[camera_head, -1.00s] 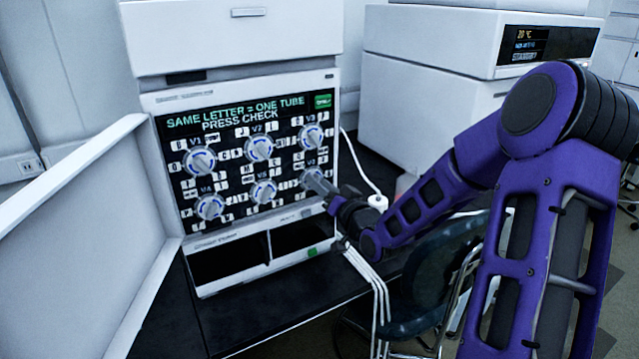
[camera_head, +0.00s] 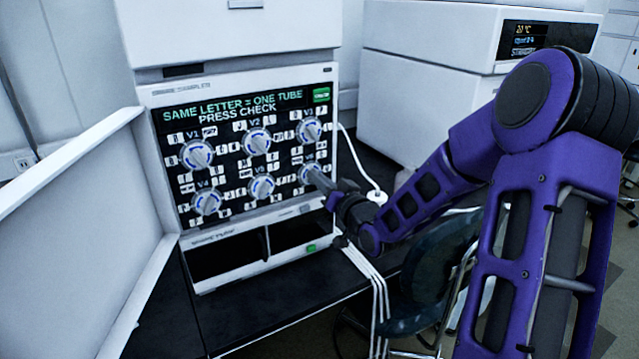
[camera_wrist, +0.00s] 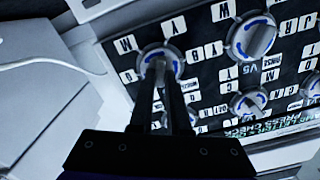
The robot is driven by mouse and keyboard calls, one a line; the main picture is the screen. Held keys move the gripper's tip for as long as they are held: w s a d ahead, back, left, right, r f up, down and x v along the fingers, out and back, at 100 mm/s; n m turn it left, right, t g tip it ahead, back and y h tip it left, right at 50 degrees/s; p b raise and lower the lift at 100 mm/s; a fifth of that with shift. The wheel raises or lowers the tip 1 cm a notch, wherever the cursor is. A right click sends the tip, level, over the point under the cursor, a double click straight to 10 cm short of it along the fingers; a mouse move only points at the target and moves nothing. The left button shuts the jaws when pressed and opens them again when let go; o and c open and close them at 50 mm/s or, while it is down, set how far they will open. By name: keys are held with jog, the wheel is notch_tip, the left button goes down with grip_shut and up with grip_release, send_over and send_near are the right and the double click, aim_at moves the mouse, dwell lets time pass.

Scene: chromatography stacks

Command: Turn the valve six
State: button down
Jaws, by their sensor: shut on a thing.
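Valve six (camera_head: 306,172) is the lower right knob of the valve panel (camera_head: 228,205), a round white dial with blue marks. My gripper (camera_head: 318,180) reaches it from the right and is shut on its handle, hiding much of the knob in the head view. In the wrist view the two dark fingers of my gripper (camera_wrist: 166,78) hold the knob of valve six (camera_wrist: 158,58), whose white rim with a blue arc shows around the tips. Letter tags such as M and Y stand around it. The other valves, V1 to V5, stand in two rows on the same panel.
The neighbouring valve V5 (camera_head: 262,187) is close on the left, and V3 (camera_head: 309,130) is just above. An open white door (camera_head: 85,235) stands left of the panel. White tubes (camera_head: 376,290) hang below my forearm, near a dark chair (camera_head: 428,270).

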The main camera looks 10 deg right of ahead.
jog(key=shift+a+r+n+b, duration=0.15)
jog(key=shift+n+b, duration=1.2)
jog(key=shift+n, duration=1.3)
jog(key=shift+a+f+n+b, duration=0.1)
jog(key=shift+n+b, duration=1.2)
jog(key=shift+n, duration=1.35)
jog(key=c, duration=0.9)
grip_release()
jog(key=shift+s, duration=0.1)
